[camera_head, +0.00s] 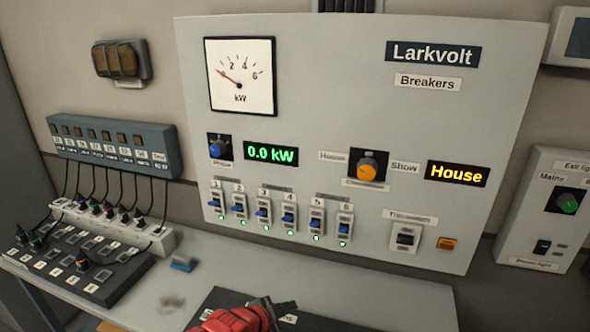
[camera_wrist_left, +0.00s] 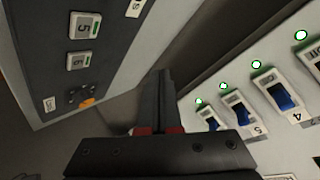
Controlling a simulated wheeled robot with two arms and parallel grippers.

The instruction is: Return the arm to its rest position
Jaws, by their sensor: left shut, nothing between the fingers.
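My left gripper (camera_head: 280,306) shows at the bottom of the head view, at the end of my red arm. It is over the table's front area, below the row of breakers. In the left wrist view my left gripper (camera_wrist_left: 160,78) has its dark fingers together with nothing between them. The breakers (camera_head: 289,219), with blue levers and green lights, are on the panel above it and apart from it. Some breakers (camera_wrist_left: 238,108) also show at the right of the left wrist view. My right gripper is not in view.
A grey Larkvolt panel (camera_head: 330,100) stands behind the table (camera_head: 215,275). A dark console (camera_head: 70,270) and a white plug strip (camera_head: 165,240) with cables are at the left. A small blue object (camera_head: 183,263) lies on the table. A dark numbered panel (camera_wrist_left: 60,25) shows in the left wrist view.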

